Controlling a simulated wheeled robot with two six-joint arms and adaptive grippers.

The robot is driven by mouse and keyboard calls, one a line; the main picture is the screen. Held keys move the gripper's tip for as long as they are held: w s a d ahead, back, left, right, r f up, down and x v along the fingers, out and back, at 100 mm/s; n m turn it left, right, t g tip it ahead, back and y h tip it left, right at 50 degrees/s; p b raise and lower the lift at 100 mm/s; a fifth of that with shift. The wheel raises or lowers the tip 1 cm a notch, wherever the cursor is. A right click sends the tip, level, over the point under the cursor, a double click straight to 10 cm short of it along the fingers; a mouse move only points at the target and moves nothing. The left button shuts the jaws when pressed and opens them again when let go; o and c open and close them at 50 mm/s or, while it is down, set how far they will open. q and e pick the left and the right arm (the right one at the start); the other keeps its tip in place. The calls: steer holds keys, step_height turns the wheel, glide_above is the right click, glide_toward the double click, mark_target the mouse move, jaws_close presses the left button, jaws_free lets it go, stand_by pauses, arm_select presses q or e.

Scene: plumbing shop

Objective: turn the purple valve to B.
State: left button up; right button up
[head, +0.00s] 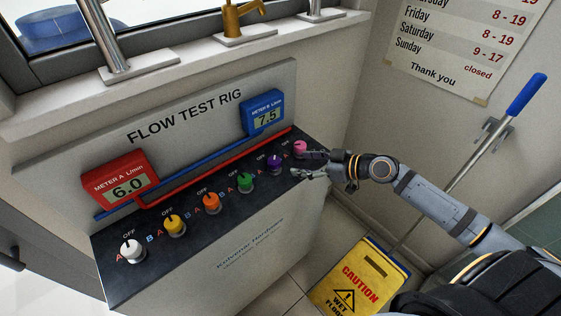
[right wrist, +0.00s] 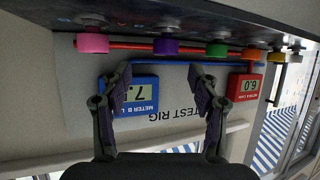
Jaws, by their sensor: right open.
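The purple valve (head: 275,164) is a small round knob on the dark top of the flow test rig, between the green and pink valves. In the head view my right gripper (head: 297,163) is open at the rig's right end, close to the pink valve and right of the purple one. In the right wrist view, which shows the rig upside down, the purple valve (right wrist: 165,47) lies beyond and between the spread fingertips (right wrist: 162,72), with nothing held. Which mark the purple valve points to is too small to tell. My left gripper is not in view.
Beside it are the pink valve (head: 300,147) and green valve (head: 246,181); orange (head: 211,202), yellow (head: 174,224) and white (head: 132,250) valves follow leftward. Meter A (head: 122,185) reads 6.0; meter B (head: 263,112) reads 7.5. A yellow caution sign (head: 350,282) stands below right.

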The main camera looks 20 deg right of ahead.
mark_target(276, 160)
steer(key=w+a+b, duration=0.1)
steer(key=b, duration=0.1)
steer(key=a+f+b, duration=0.1)
steer(key=b, duration=0.1)
steer(key=shift+w+a+y, duration=0.4)
steer(key=b+x, duration=0.3)
steer(key=x, duration=0.3)
steer(key=shift+w+r, duration=0.1)
steer(key=shift+r, duration=0.05)
steer(key=shift+w+a+f, duration=0.2)
steer(key=shift+w+a, duration=0.15)
steer(key=shift+w, duration=0.05)
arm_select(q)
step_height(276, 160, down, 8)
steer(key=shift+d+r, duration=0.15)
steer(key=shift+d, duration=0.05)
